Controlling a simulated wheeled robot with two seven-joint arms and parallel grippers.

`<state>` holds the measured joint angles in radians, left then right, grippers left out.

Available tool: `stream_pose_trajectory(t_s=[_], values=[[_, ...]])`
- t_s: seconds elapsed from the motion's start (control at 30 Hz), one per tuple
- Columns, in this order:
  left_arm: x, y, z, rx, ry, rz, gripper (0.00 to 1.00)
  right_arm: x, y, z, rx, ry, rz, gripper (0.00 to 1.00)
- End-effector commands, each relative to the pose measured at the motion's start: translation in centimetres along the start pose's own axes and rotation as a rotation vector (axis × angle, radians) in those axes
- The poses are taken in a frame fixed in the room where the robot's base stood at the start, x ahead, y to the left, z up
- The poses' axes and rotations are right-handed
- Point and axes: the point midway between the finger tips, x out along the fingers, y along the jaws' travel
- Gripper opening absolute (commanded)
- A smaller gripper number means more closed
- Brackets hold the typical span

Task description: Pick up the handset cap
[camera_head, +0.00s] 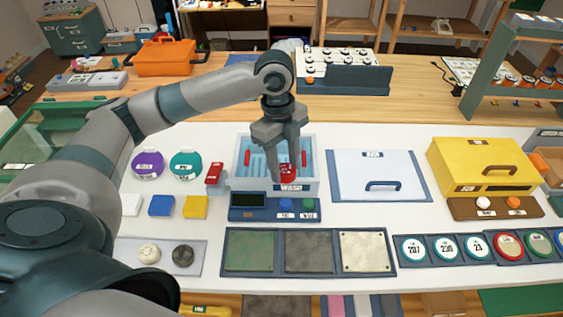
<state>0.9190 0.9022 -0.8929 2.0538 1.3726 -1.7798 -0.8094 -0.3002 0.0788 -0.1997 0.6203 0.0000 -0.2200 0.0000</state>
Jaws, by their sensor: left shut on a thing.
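My left gripper (287,169) reaches down into a light blue basin (246,184) labelled "WASH". It is shut on a small round red piece (287,175) near the basin's front wall. The fingers hide part of this piece, and I cannot tell for sure that it is the handset cap. I also cannot tell whether it touches the basin floor. My right gripper is not in view.
A control panel (248,214) with buttons fronts the basin. A red block (214,173) stands left of it, a white lidded panel (378,165) right. A yellow box (480,155) is at far right. Purple (147,164) and teal (186,164) discs lie left.

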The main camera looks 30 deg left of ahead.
Motion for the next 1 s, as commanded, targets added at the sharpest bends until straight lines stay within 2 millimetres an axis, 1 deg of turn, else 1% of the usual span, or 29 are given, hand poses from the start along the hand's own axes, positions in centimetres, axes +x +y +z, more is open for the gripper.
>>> stream_pose_trajectory(t_s=[0.13, 0.83, 1.0], values=[[-0.18, 0.2, -0.31, 0.001, -0.001, 0.0, 0.19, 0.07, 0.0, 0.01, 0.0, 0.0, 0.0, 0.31], [-0.16, 0.18, -0.28, -0.001, -0.001, 0.0, 0.19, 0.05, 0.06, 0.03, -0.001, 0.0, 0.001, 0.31], [-0.31, 0.09, -0.51, -0.032, -0.003, -0.003, 0.19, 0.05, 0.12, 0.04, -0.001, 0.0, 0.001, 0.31]])
